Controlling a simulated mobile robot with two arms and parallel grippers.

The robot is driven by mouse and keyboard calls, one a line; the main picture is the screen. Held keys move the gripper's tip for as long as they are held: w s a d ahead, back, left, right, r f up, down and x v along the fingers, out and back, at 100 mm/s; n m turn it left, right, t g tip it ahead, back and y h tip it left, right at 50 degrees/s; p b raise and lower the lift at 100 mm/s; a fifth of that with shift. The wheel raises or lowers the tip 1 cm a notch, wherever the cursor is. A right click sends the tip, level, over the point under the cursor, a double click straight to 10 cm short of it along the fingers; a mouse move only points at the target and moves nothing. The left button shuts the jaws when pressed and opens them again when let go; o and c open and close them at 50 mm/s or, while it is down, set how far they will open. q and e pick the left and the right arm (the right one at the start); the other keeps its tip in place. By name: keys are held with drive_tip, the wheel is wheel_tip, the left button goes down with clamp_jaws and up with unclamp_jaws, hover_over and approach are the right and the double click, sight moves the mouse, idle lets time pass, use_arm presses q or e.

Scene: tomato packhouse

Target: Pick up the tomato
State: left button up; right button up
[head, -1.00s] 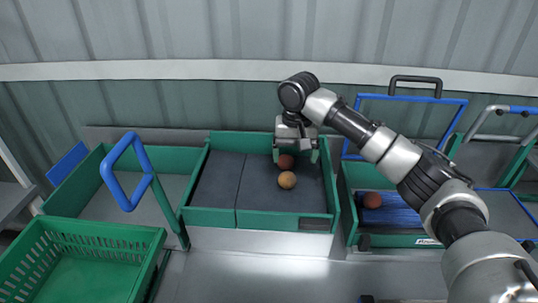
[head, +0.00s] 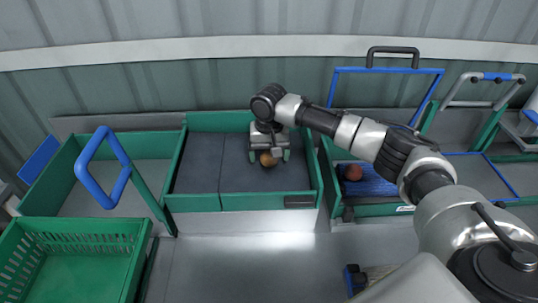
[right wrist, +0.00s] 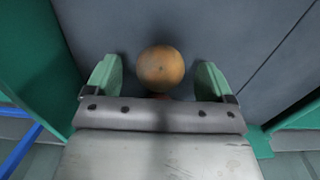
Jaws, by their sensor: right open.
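An orange-brown tomato (head: 268,160) lies on the dark grey mat of the middle green tray (head: 240,202). My right gripper (head: 269,157) is over it, pointing down, with its green fingers apart. In the right wrist view the orange tomato (right wrist: 161,66) shows between the two open fingertips (right wrist: 157,77), with a gap on each side. Another red tomato (head: 353,173) lies on the blue surface at the right. My left gripper is not in view.
The tray's green side wall (right wrist: 62,70) is left of the fingers in the right wrist view. An empty green slotted crate (head: 75,275) stands at the lower left, near a blue looped handle (head: 88,178). The mat's left half is clear.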

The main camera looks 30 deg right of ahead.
drive_tip(key=shift+f, duration=0.55)
drive_tip(key=c, duration=0.8)
